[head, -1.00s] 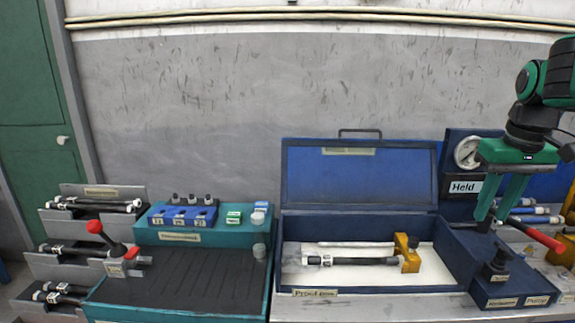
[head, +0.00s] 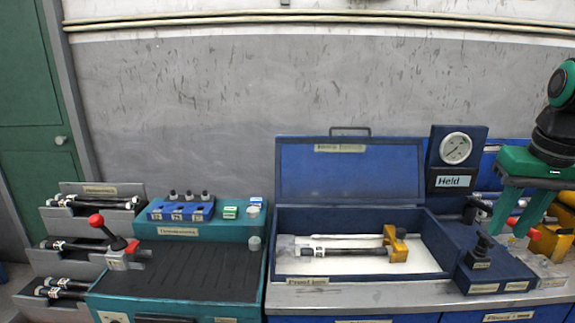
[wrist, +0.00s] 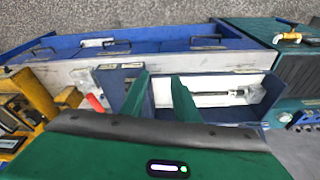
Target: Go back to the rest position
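My green gripper (head: 506,234) is at the right edge of the head view, in front of the right end of the blue test unit. Its two fingers stand apart with nothing visible between them. In the wrist view my gripper (wrist: 160,82) also shows two separated, empty fingers. A red-tipped lever (head: 533,234) shows beside the fingers in the head view; I cannot tell if they touch it. The pressure gauge (head: 455,147) with its "Held" sign (head: 453,181) stands left of my gripper.
A blue open case (head: 350,172) holds a dark cylinder (head: 345,251) clamped in a yellow fixture (head: 397,244). A teal bench (head: 190,275) with a red-knobbed lever (head: 97,221) and grey racks (head: 90,190) stand left.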

